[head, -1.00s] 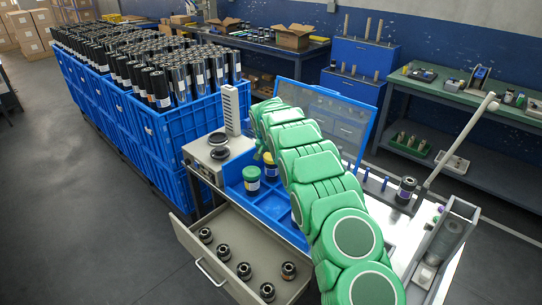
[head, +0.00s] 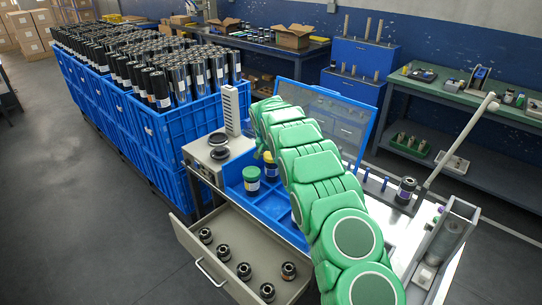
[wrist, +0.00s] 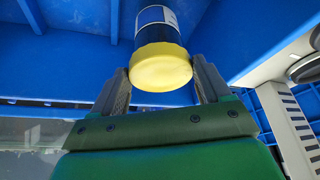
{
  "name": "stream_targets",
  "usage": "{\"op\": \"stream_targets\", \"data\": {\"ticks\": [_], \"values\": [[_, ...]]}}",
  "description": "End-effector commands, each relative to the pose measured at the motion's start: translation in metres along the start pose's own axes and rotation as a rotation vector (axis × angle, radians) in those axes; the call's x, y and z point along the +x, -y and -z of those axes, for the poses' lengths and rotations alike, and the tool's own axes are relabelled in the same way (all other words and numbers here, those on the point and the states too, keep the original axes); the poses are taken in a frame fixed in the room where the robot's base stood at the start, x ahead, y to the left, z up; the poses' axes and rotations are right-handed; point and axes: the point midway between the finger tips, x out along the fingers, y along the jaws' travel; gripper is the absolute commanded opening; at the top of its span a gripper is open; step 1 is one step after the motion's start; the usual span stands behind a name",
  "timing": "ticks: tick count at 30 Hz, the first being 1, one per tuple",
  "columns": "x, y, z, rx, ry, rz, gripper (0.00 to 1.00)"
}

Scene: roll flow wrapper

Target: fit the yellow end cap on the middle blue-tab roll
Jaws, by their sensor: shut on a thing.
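The yellow end cap (wrist: 161,70) is between the two fingers of my gripper (wrist: 162,78) in the wrist view, and the gripper is shut on it. A dark roll with a white and blue label (wrist: 156,24) is directly in line beyond the cap. The cap covers its near end, but I cannot tell how far it is seated. In the head view, a dark roll with a yellow top (head: 270,166) stands in the blue tray, partly beside my green arm. I cannot make out a blue tab.
A green-topped roll (head: 252,180) stands left in the blue tray (head: 236,196). An open drawer (head: 213,268) with several black parts juts out in front. Blue crates (head: 165,130) full of rolls stand at left. A black roll (head: 406,190) and blue pegs stand right of my arm.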

Motion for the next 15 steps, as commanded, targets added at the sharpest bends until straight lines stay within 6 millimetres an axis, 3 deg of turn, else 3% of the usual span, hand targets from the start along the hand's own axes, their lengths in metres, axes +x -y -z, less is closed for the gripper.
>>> {"op": "stream_targets", "data": {"ticks": [15], "values": [[-0.0082, 0.0001, 0.0033, 0.000, 0.000, 0.000, 0.49]]}}
